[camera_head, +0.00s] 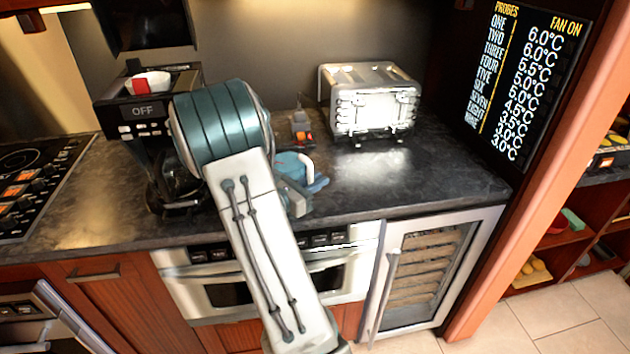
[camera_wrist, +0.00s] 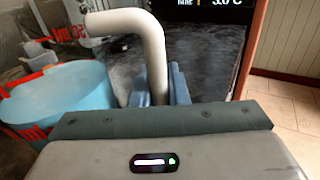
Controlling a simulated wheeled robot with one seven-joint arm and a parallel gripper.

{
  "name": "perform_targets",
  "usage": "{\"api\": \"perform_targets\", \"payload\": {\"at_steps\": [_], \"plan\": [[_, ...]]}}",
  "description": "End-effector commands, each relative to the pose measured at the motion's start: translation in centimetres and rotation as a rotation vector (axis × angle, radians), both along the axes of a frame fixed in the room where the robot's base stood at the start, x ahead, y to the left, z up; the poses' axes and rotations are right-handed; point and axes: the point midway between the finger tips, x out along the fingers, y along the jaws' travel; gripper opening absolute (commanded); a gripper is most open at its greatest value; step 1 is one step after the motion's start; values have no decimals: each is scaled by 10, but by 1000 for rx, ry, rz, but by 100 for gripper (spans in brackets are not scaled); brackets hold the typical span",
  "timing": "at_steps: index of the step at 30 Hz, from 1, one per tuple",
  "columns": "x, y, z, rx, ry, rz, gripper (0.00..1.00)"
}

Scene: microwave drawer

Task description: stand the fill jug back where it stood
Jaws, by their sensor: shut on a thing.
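The fill jug (camera_head: 288,163) is blue with a white handle, partly hidden behind my arm in the head view. In the wrist view the jug (camera_wrist: 62,98) shows at the left with red markings, and its white handle (camera_wrist: 152,50) bends over and down between my fingers. My gripper (camera_head: 318,184) is shut on the handle; the blue-grey fingers (camera_wrist: 158,88) show on either side of it in the wrist view. The jug is over or on the dark counter's front part; I cannot tell whether its base touches the counter.
A black coffee machine (camera_head: 140,112) marked OFF, with a white and red bowl (camera_head: 149,83) on top, stands left. A silver toaster (camera_head: 370,101) stands behind right. A small orange and grey item (camera_head: 301,128) is behind the jug. The counter (camera_head: 440,172) is clear at right.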

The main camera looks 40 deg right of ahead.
Motion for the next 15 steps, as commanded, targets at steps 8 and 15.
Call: {"api": "perform_targets", "payload": {"at_steps": [8,15], "plan": [[0,0,2,-2,-3,0,36],[0,0,-1,1,2,1,39]]}}
